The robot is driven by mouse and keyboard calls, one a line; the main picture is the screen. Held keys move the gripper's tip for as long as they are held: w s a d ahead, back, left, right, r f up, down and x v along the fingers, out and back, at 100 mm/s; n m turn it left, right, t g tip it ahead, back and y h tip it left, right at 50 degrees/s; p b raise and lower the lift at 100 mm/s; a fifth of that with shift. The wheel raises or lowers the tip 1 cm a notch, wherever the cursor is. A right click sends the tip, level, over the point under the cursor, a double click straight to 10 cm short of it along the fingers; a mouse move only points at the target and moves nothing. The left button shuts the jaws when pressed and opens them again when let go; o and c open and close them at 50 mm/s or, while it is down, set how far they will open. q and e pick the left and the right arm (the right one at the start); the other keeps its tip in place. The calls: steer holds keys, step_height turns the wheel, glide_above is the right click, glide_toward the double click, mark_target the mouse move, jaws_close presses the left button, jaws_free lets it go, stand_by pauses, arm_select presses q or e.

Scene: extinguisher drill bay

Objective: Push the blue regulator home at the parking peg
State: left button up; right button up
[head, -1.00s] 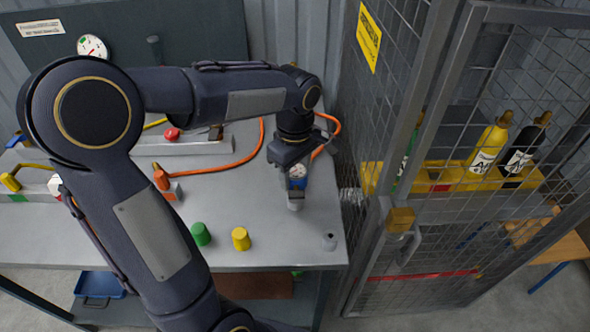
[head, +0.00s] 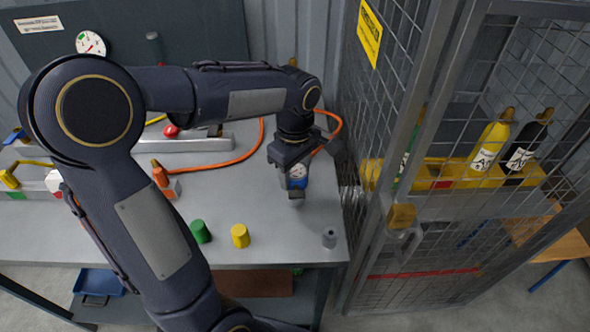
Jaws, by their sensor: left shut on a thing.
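The blue regulator (head: 299,182), with a white round gauge face, is in my left gripper (head: 297,190) near the right side of the grey bench. The gripper points down and is shut on it, and its fingers hide much of the regulator. Whether the regulator touches anything below it cannot be told. A short grey post (head: 329,238), possibly the parking peg, stands near the bench's front right corner, apart from the gripper. My right gripper is not in view.
Green (head: 200,231) and yellow (head: 240,236) caps stand near the bench's front edge. An orange hose (head: 225,165) runs behind the gripper. A mesh cage (head: 415,150) with yellow and black cylinders stands close on the right. Bare bench lies between the caps and the post.

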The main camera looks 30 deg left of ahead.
arm_select(q)
steer(key=shift+f, duration=0.2)
steer(key=o, duration=1.1)
steer(key=shift+r+p, duration=0.5)
steer(key=shift+r, duration=3.5)
steer(key=s+d+m+t+h+p, duration=0.1)
steer(key=s+m+t, duration=0.1)
steer(key=s+m, duration=0.2)
steer(key=s+d+m+t+h+p, duration=0.1)
steer(key=s+m+p, duration=0.1)
steer(key=s+m, duration=0.3)
steer(key=s+d+r+m+t+h+p, duration=0.1)
steer(key=s+m, duration=0.3)
steer(key=s, duration=0.4)
steer(key=shift+d+m+t+h+p, duration=0.4)
steer(key=shift+d+t+p, duration=0.2)
steer(key=shift+t+p, duration=0.2)
